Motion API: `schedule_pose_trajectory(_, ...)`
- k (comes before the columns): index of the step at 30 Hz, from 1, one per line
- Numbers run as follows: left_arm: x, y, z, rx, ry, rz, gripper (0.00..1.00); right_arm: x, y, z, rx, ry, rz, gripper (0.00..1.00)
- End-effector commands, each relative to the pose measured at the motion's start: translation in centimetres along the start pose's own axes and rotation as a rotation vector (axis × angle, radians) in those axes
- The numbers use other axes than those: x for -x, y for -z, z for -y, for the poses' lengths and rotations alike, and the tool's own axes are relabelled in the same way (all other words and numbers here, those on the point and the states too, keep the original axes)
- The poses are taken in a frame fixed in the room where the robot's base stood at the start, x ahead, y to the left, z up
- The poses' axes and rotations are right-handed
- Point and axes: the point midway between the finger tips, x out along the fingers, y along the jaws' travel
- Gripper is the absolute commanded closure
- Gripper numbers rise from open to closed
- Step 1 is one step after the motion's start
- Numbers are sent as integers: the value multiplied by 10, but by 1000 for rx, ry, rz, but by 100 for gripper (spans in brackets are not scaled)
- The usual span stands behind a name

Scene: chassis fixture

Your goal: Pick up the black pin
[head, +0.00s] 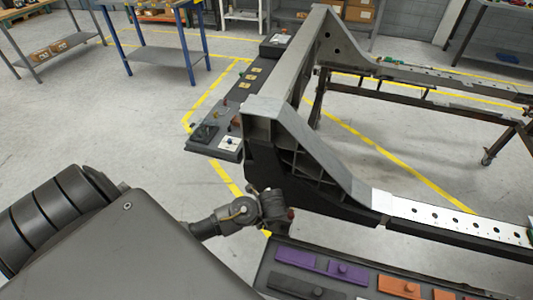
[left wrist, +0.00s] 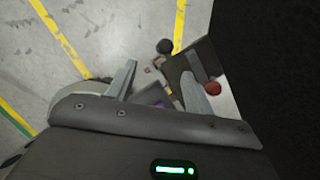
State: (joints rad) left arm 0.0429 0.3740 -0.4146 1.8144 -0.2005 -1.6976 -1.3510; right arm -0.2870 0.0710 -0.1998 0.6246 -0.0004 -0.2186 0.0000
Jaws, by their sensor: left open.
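My left gripper (left wrist: 156,88) is open in the left wrist view, its two grey fingers apart with nothing held between them. A round black knob (left wrist: 164,46), which looks like the head of the black pin, shows beyond the fingertips, apart from them. A red knob (left wrist: 213,88) is close beside the right-hand finger. In the head view my left arm comes in from the lower left, and its fingers cannot be made out. A black plate with a black knob (head: 318,291) lies at the bottom of the head view; I cannot tell whether it is the same one. My right gripper is not in view.
A grey chassis frame (head: 320,150) fills the middle and right of the head view. A dark tray (head: 215,152) with small parts stands left of it. Purple plates (head: 295,258) and orange plates (head: 398,286) lie at the bottom. Open floor is at the left.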

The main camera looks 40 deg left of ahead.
Motion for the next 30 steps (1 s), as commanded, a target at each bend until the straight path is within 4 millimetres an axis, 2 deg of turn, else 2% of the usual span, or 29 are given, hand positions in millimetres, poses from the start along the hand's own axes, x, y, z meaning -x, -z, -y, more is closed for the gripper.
schedule_pose_trajectory(2, 7, -2, 3, -30, 0, 9, 48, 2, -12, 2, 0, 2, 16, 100)
schedule_pose_trajectory(5, 5, 0, 6, -42, 1, 11, 48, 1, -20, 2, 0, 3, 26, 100)
schedule_pose_trajectory(15, -42, 2, 11, -47, 4, 9, 48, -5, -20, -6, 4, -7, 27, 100)
schedule_pose_trajectory(23, -51, 2, 11, -44, 5, 9, 48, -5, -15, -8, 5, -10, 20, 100)
schedule_pose_trajectory(30, -84, -1, 15, -43, 1, 9, 48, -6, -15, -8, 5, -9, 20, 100)
